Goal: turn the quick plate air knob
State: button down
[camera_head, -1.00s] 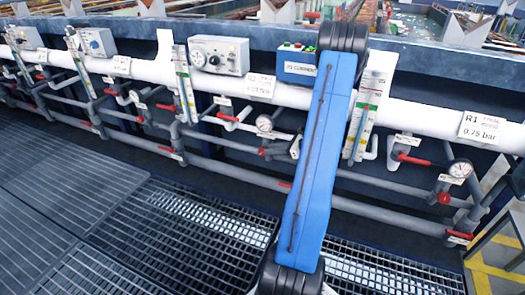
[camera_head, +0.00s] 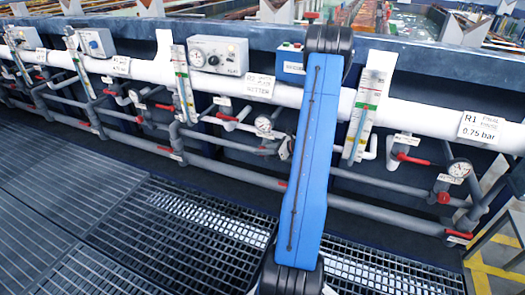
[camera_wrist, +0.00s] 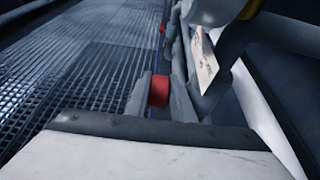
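In the wrist view a small red knob (camera_wrist: 159,91) sits between the two grey fingers of my gripper (camera_wrist: 162,88). The fingers appear to touch it on both sides, with no clear gap. In the head view my blue arm hides most of the gripper, which reaches the pipework just left of the arm, below a round gauge (camera_head: 264,123). The knob itself is not clearly visible there. The lettering on the nearby station label (camera_head: 259,86) is too blurred to read.
A white pipe (camera_head: 430,114) runs along the tank wall with grey pipes below. A pale tag (camera_wrist: 204,62) is close right of the fingers. Floor grating (camera_head: 190,235) is clear.

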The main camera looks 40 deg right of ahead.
jog(key=shift+s+f+t+y, duration=0.1)
jog(key=shift+t+y, duration=0.4)
jog(key=shift+t, duration=0.3)
jog(key=shift+s+d+t+y, duration=0.1)
jog(key=shift+t+y, duration=0.3)
jog(key=shift+t, duration=0.9)
jog(key=c, duration=1.8)
grip_release()
